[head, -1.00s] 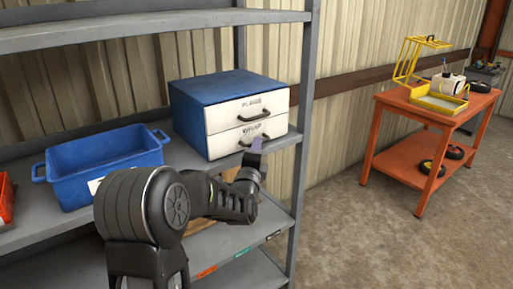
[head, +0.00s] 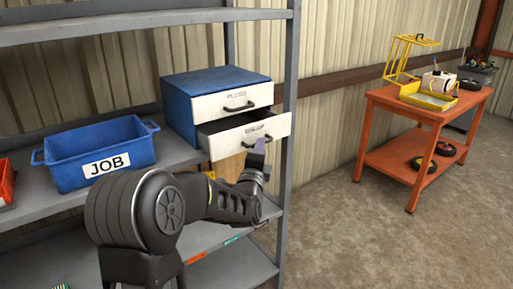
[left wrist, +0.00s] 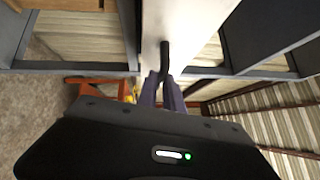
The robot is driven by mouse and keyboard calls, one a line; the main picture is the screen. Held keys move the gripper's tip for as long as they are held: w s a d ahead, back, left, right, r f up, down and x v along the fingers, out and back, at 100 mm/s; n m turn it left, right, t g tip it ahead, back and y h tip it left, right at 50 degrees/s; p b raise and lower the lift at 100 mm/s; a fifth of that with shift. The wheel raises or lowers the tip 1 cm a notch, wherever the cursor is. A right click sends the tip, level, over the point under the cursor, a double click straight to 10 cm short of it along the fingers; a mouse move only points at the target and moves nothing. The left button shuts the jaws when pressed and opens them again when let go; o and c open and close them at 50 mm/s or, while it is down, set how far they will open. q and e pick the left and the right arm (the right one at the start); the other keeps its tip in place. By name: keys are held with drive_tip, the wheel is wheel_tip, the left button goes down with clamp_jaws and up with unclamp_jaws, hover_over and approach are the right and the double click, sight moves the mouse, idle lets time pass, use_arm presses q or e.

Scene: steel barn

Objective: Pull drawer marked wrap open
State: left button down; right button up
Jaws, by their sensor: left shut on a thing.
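A blue two-drawer cabinet (head: 180,104) with white fronts stands on the grey shelf. The upper drawer front (head: 215,104) is closed and its label looks like "PLUGS". The lower drawer (head: 228,143), the one marked wrap, is pulled part way out, and a dark gap shows above its front. My left gripper (head: 258,147) is shut on this drawer's dark handle (head: 268,137). In the left wrist view the fingers (left wrist: 164,92) close on the black handle (left wrist: 164,58) in front of the white drawer front (left wrist: 185,25). My right gripper is not in view.
A blue bin (head: 70,158) labelled JOB stands left of the cabinet on the shelf. A grey shelf post (head: 290,110) rises just right of the drawer. An orange cart (head: 390,155) stands farther right, with clear floor before it.

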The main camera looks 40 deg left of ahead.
use_arm(q)
drive_tip(key=s+d, duration=0.2)
drive_tip(key=d, duration=0.4)
drive_tip(key=shift+d+p, duration=0.3)
drive_tip(key=shift+p, duration=0.15)
drive_tip(key=c, duration=1.5)
unclamp_jaws()
drive_tip(key=v, duration=0.7)
drive_tip(key=shift+s+d+b, duration=0.2)
drive_tip(key=shift+s+b, duration=0.1)
drive_tip(key=shift+s, duration=0.05)
drive_tip(key=shift+f, duration=0.1)
